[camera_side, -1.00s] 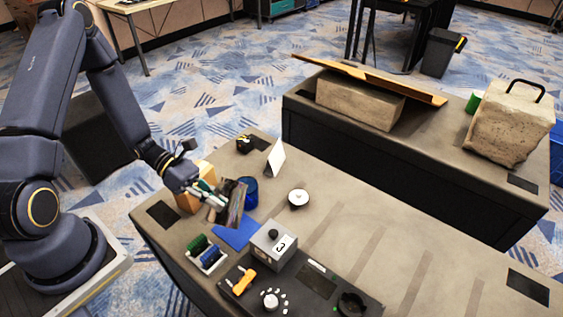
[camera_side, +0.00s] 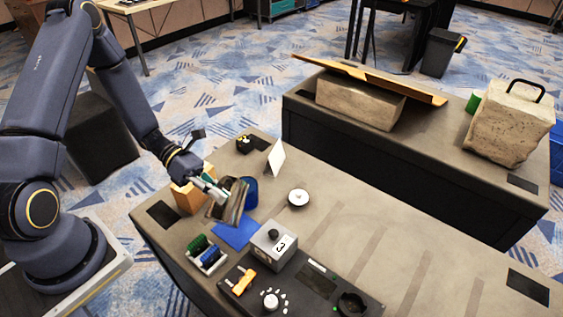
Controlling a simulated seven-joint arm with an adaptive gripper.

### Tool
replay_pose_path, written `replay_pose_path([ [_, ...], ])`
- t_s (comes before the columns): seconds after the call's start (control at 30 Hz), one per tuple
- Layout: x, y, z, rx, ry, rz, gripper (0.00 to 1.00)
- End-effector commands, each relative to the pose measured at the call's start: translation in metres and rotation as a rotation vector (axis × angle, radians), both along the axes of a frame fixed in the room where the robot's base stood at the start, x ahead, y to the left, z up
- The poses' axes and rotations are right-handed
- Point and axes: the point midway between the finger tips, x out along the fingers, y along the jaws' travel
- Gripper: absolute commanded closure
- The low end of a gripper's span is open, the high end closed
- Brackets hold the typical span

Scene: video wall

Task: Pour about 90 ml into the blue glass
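The blue glass (camera_side: 251,191) stands on the near table, partly hidden behind a grey-brown container (camera_side: 237,205). My gripper (camera_side: 215,192) is at the left side of this container, with its fingers against it, and seems to hold it. The container is tilted, its upper end close beside the blue glass. Whether its rim is over the glass, and whether any liquid is flowing, I cannot tell. The liquid level in the glass is not visible.
A blue mat (camera_side: 236,233), a grey box marked 3 (camera_side: 272,246), a white round dish (camera_side: 298,198) and a white folded card (camera_side: 276,158) are nearby. The table's right side is mostly clear.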

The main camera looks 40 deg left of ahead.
Motion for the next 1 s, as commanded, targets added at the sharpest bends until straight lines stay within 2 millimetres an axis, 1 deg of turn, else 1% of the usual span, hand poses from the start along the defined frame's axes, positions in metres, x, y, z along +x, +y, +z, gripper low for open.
replay_pose_path([
  [0.33,0.006,0.002,0.008,-0.023,0.062,-0.002,1.00],
  [1.0,0.013,0.004,0.011,-0.039,0.100,-0.002,1.00],
])
